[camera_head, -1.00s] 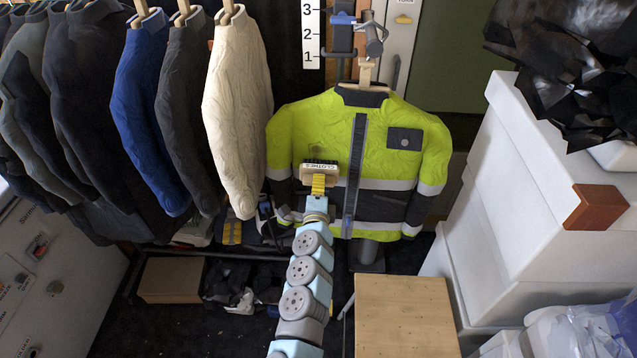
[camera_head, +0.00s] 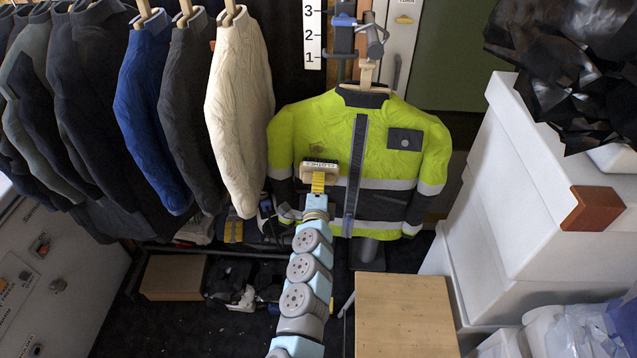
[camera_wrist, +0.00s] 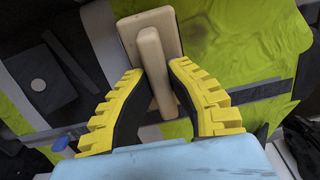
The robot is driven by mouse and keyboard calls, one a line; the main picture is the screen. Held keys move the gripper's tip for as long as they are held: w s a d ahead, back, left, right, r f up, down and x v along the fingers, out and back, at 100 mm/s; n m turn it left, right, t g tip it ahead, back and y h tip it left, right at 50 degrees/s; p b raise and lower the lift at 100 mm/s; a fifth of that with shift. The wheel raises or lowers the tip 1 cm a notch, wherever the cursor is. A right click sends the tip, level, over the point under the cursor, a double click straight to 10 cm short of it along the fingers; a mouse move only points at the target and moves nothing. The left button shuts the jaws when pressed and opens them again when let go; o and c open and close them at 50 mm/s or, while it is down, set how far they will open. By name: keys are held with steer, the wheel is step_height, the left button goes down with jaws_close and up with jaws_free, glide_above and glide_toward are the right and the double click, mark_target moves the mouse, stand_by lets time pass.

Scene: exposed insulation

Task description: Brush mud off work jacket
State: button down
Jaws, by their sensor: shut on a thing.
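The work jacket (camera_head: 392,140) is bright yellow-green with dark panels and pale grey stripes. It hangs upright on a hanger in the middle of the head view and fills much of the wrist view (camera_wrist: 235,45). A faint darker patch (camera_wrist: 228,30) shows on its yellow-green cloth in the wrist view. My gripper (camera_head: 319,178) has yellow fingers, shut on the handle of a beige brush (camera_head: 320,166) marked "CLOTHES". The brush (camera_wrist: 150,35) lies in front of the jacket's left chest. Its bristles are hidden, so I cannot tell whether they touch the cloth.
Several other jackets hang at the left, the cream one (camera_head: 238,115) nearest the work jacket. A wooden stool top (camera_head: 405,315) stands in front. Stacked white boxes (camera_head: 540,220) with a brown block (camera_head: 596,208) fill the right. A cardboard box (camera_head: 173,277) lies low left.

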steer(key=shift+d+r+p, duration=0.1)
steer(key=shift+r+p, duration=3.55)
steer(key=shift+r, duration=0.5)
steer(key=shift+w+f, duration=0.1)
steer(key=shift+f, duration=0.1)
steer(key=shift+f+b, duration=1.75)
steer(key=shift+f, duration=0.05)
steer(key=shift+f, duration=0.1)
step_height(320, 180, down, 7)
steer(key=b, duration=0.6)
